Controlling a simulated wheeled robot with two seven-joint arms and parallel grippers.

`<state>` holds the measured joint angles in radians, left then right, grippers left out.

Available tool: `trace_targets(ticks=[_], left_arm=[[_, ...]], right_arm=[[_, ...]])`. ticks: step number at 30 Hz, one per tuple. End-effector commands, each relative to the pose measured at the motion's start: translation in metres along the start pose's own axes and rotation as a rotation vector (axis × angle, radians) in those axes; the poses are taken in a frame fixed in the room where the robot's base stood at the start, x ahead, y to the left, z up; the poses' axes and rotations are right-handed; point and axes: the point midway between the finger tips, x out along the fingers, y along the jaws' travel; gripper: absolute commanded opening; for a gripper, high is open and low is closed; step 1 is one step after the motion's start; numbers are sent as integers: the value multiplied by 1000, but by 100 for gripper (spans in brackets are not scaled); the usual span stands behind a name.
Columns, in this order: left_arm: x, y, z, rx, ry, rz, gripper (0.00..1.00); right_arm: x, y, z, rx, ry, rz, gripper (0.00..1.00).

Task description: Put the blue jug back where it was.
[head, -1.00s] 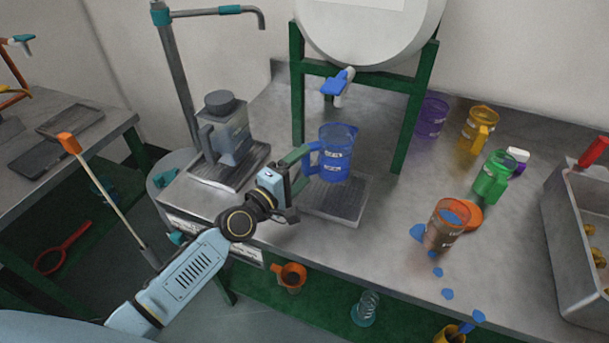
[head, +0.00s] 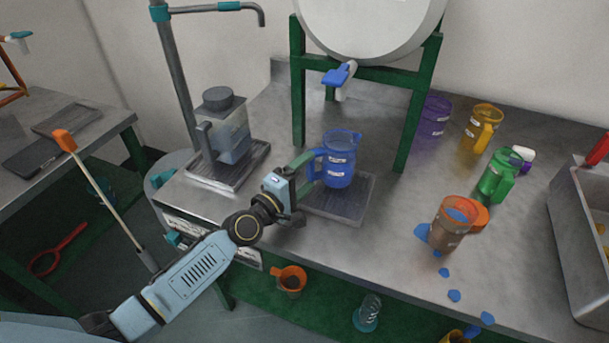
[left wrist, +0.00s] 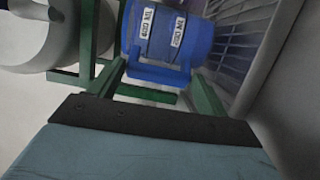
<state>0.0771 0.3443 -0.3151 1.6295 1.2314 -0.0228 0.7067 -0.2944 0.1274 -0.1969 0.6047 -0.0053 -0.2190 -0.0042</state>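The blue jug (head: 339,160) is upright over the grated tray (head: 345,203) below the white tank's tap (head: 340,76). Whether its base touches the tray is hard to tell. My left gripper (head: 305,163) is at the jug's handle, on its left side. In the left wrist view the blue jug (left wrist: 165,40) fills the top middle, with its handle between the two green fingers (left wrist: 152,84). The fingers look closed on the handle. My right gripper is not in view.
A clear container with a grey lid (head: 226,130) stands left on another grate. Blue spills (head: 454,295) lie near the front edge. A grey bin (head: 580,235) is far right. Green posts (head: 412,120) flank the tap.

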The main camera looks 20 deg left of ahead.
Motion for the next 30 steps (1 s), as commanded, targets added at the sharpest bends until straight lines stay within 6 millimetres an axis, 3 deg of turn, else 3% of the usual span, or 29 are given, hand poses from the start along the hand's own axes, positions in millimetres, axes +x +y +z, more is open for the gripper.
trace_targets(ticks=[14, 30], left_arm=[[-2, 4, 0, -1, 0, -2, 86], [-103, 1, 0, 2, -2, -4, 86]], right_arm=[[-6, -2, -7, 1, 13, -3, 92], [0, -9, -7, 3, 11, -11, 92]])
